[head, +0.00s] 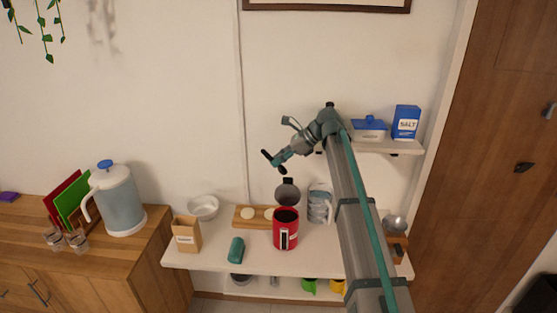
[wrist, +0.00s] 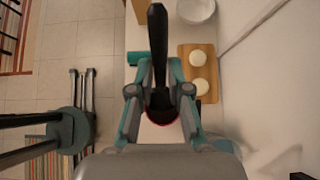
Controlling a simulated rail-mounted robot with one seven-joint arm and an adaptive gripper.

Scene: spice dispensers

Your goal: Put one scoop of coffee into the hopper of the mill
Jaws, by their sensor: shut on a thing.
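My gripper (head: 280,157) is raised above the counter, shut on a black handle (wrist: 157,45), which I take to be the scoop's. The handle points left in the head view; I cannot make out the scoop's bowl or any coffee in it. A red container (head: 286,234) with a dark open top stands upright on the counter. Its red rim (wrist: 160,123) shows below my gripper in the wrist view. A dark grey round vessel (head: 288,194) with a black top piece is behind it. I cannot tell which of these is the mill.
A clear pitcher-like vessel (head: 320,203) stands right of the red container. A wooden board (head: 240,222) with pale rounds, a white bowl (head: 203,208), a paper bag (head: 186,234) and a teal object (head: 237,250) lie left. A wall shelf (head: 385,147) holds a salt box (head: 405,122).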

